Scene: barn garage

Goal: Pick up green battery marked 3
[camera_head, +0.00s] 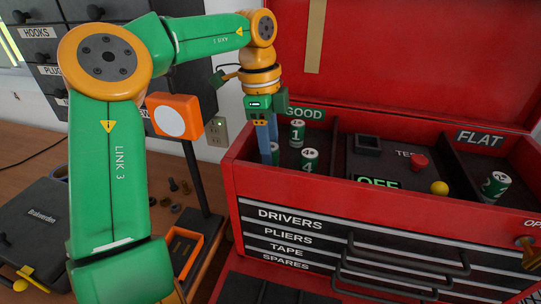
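My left gripper (267,150) points down into the left compartment, labelled GOOD, of the red tool chest (236,190). Its blue fingers sit close together beside a green battery (275,153) that is partly hidden. That battery's number cannot be read, and I cannot tell whether the fingers hold it. A green battery marked 1 (297,134) and one marked 4 (309,160) stand to the right in this compartment. A green battery marked 2 (495,185) leans in the FLAT compartment. No marking 3 is legible. My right gripper is out of view.
The middle compartment holds a tester with a dark socket (368,143), a red button (419,162), a yellow ball (439,188) and a green OFF display (377,181). The raised red lid (420,60) stands behind. A dark case (40,215) lies on the bench at left.

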